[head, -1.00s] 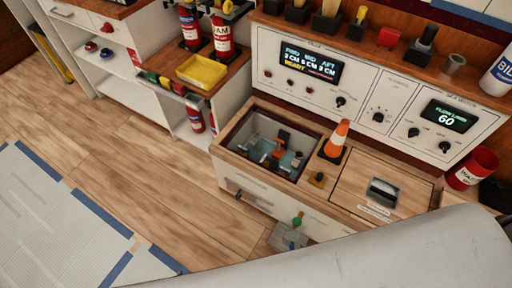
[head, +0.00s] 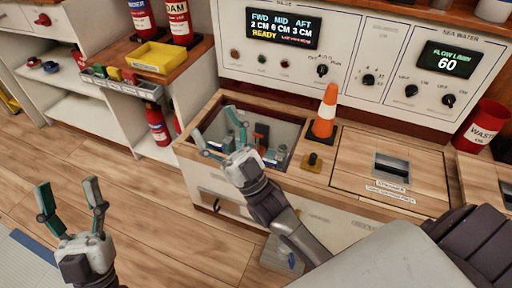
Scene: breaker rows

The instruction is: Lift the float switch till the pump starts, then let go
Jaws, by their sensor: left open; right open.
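A wood-rimmed bilge well (head: 291,119) is set in the counter at the middle. Inside it, an orange-topped part (head: 262,131), which looks like the float switch, stands near small dark and blue-grey parts. I cannot clearly tell which of these is the pump. My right gripper (head: 216,130) is open with its fingers over the well's left part, left of the orange part and apart from it. Its hand hides the well's front. My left gripper (head: 72,204) is open and empty over the floor, far left of the well.
An orange-and-white cone (head: 327,108) stands just right of the well, with a small yellow-and-black knob (head: 312,162) in front. A strainer hatch (head: 388,172) lies further right. A panel display (head: 283,27) behind reads READY. A yellow tray (head: 160,57) sits at left.

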